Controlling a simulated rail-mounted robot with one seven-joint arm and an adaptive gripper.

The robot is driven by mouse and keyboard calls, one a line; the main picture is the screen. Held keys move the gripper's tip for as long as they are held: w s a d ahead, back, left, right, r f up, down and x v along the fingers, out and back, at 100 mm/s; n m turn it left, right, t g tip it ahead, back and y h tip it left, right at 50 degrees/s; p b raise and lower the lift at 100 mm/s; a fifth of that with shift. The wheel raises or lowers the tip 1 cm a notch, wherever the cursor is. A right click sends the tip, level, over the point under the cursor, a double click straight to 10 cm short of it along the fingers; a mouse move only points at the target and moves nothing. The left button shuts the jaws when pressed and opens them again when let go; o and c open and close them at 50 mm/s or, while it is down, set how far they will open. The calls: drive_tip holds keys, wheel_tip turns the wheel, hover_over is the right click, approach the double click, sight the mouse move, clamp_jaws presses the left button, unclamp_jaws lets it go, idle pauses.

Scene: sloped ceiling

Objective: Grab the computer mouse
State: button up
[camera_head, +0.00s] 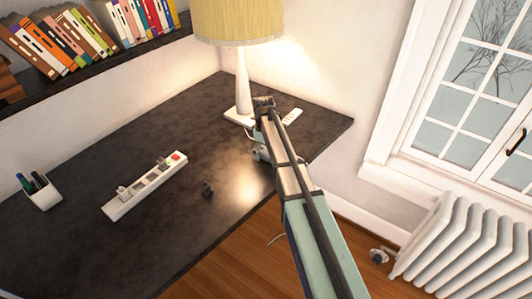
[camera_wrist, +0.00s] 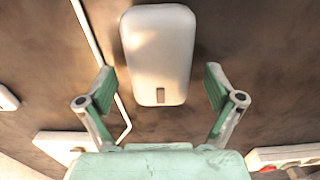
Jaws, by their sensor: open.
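The computer mouse (camera_wrist: 158,50) is a pale, rounded body with a small dark slot near its lower end in the wrist view. It lies on the dark desk, at the upper middle of that view. My gripper (camera_wrist: 160,86) is open, with one green finger on each side of the mouse's lower part. Gaps show between the fingers and the mouse, and nothing is held. In the head view my gripper (camera_head: 262,152) is low over the right part of the desk, mostly behind my arm. I cannot make out the mouse clearly there.
A lamp (camera_head: 243,85) stands just behind my arm, with a white remote (camera_head: 292,118) to its right. A thin white cable (camera_wrist: 100,50) runs left of the mouse.

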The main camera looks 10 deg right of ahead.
drive_tip(key=c, duration=1.3)
drive_tip(key=shift+r, duration=0.1)
